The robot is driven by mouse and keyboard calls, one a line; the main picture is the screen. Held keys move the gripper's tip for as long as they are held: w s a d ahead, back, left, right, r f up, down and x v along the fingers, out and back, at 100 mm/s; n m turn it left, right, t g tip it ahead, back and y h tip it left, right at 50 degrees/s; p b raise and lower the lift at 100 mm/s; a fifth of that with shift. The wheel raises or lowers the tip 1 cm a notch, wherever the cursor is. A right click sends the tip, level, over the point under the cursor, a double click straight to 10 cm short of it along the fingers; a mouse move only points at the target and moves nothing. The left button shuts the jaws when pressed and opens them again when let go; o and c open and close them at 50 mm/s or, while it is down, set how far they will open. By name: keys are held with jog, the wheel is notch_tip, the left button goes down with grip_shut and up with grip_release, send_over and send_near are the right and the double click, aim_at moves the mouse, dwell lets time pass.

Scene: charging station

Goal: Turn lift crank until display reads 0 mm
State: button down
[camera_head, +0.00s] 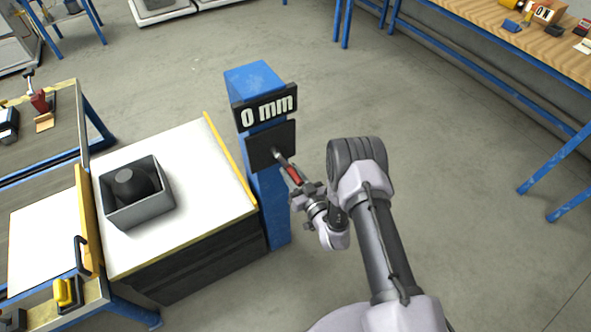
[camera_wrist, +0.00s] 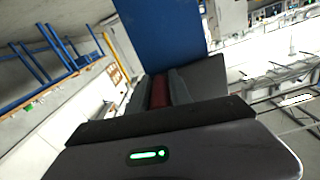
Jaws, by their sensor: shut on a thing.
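The display (camera_head: 268,109) on the blue post (camera_head: 258,82) reads "0 mm" in the head view. Below it is a dark plate (camera_head: 270,146) from which the lift crank (camera_head: 291,172) sticks out, with a red grip. My gripper (camera_head: 304,189) is at the outer end of the crank and shut on its red grip. In the wrist view, the red grip (camera_wrist: 160,90) lies between my gripper's dark fingers (camera_wrist: 166,92), and the blue post (camera_wrist: 165,35) stands behind. The fingers hide part of the grip.
A white-topped table (camera_head: 205,185) with a grey bin (camera_head: 152,207) holding a dark round object stands left of the post. A wooden workbench (camera_head: 500,35) is at the upper right. The floor right of the post is clear.

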jog(key=c, duration=1.2)
grip_release()
jog(key=shift+r, duration=0.15)
jog(key=shift+a, duration=0.1)
jog(key=p+v, duration=0.5)
jog(key=v, duration=1.2)
jog(key=shift+s, duration=0.2)
